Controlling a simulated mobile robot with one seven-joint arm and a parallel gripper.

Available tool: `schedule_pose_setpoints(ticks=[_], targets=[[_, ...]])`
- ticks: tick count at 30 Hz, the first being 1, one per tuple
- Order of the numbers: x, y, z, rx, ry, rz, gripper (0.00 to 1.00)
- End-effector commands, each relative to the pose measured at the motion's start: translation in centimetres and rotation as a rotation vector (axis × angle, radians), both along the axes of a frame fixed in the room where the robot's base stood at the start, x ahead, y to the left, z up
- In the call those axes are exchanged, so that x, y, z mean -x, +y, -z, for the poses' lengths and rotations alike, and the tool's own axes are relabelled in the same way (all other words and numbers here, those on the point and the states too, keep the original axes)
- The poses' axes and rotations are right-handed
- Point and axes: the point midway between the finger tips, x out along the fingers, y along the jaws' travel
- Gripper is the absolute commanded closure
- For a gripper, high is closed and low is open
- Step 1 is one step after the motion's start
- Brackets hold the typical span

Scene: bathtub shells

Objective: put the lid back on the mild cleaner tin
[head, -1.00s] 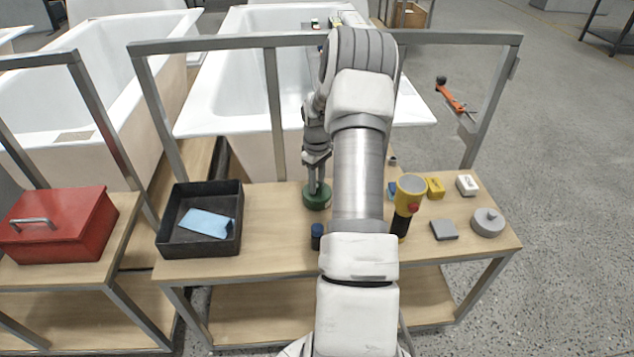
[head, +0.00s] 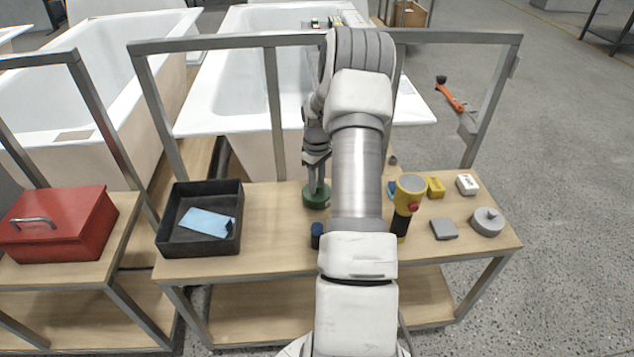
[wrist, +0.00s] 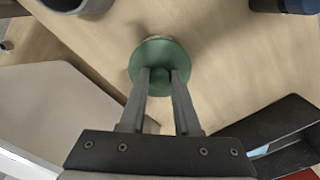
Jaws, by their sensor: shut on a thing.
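A round green lid (wrist: 160,52) shows in the wrist view, between and beyond my gripper's fingertips. The green piece (head: 316,196) stands on the wooden bench in the head view, left of my arm. My gripper (wrist: 160,78) points down and is shut on the middle of the green lid; its fingers hide the part they grip. What lies directly under the lid is hidden, and I cannot tell whether it sits on a tin. A grey round tin-like piece with a small knob (head: 488,221) stands at the bench's right end. No label is readable.
A black tray (head: 172,242) with a blue cloth is left on the bench. A dark blue-capped bottle (head: 317,232), a yellow lamp (head: 409,190), a yellow block (head: 436,187), a white box (head: 467,185) and a grey block (head: 444,229) stand nearby. A metal frame (head: 273,100) rises behind.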

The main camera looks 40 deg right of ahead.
Motion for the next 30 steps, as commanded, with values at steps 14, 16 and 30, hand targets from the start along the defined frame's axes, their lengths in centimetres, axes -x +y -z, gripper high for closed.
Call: schedule_pose_setpoints(ticks=[14, 16, 30], targets=[[-0.02, -0.01, -0.01, 0.000, -0.001, 0.000, 0.37], [-0.02, 0.00, -0.01, 0.000, -0.001, 0.000, 0.34], [-0.01, 0.00, 0.00, 0.000, 0.000, 0.000, 0.04]])
